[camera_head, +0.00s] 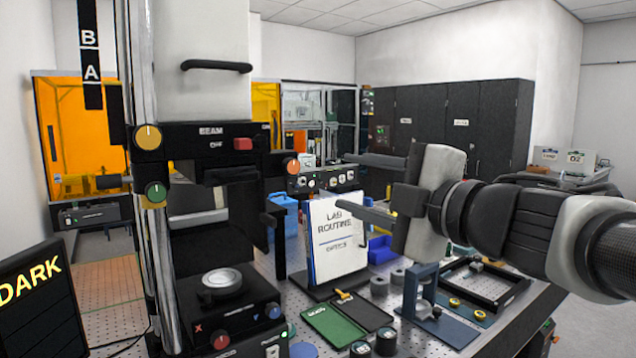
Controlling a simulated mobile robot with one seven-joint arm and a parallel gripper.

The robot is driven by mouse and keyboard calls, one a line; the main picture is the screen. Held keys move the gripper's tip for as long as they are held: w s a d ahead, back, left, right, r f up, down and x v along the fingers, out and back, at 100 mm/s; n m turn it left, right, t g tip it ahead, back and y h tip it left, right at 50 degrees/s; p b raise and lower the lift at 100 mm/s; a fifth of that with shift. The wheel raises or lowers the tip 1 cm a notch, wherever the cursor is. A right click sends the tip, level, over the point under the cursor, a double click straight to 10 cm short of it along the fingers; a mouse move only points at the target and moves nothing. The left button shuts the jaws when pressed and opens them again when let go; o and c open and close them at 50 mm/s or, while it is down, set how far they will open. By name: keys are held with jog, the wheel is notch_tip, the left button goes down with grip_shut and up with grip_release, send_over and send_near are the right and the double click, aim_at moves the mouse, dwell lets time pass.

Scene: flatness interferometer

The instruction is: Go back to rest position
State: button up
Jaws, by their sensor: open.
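My gripper (358,187) comes in from the right on my arm, held in the air above the bench (520,325). Its two dark fingers point left and stand wide apart, one above the other, with nothing between them that they touch. The interferometer (215,150) stands upright at the left, with a round metallic piece (222,279) on its lower stage. A white "LAB ROUTINE" board (336,240) stands on the bench behind and below the fingers. The gripper appears apart from the instrument and the board.
A green tray (333,326), several small grey cylinders, a blue stand (421,290) and a black frame (487,280) lie on the bench below my arm. A "DARK" display (35,295) is at the far left. The air around the gripper looks clear.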

jog(key=shift+r, duration=0.1)
jog(key=w+d+r+m+t+h+p, duration=0.2)
jog(key=d+m+t+h+p, duration=0.1)
jog(key=d+m+h, duration=0.4)
jog(key=s+d+f+m+g+h+p, duration=0.3)
jog(key=d+f+m+h, duration=0.25)
jog(key=m, duration=0.35)
jog(key=s+a+f+m+g+y+p, duration=0.1)
jog(key=s+a+f+m+g, duration=0.1)
jog(key=s+f, duration=0.5)
jog(key=s+a+f+m+g+y+p, duration=0.1)
jog(key=s+a+f+m+g, duration=0.2)
jog(key=s+f+g, duration=0.4)
jog(key=shift+s+m+p, duration=0.3)
jog(key=shift+s+m, duration=0.3)
jog(key=shift+s, duration=0.45)
jog(key=shift+a+y, duration=0.1)
jog(key=shift+y, duration=0.15)
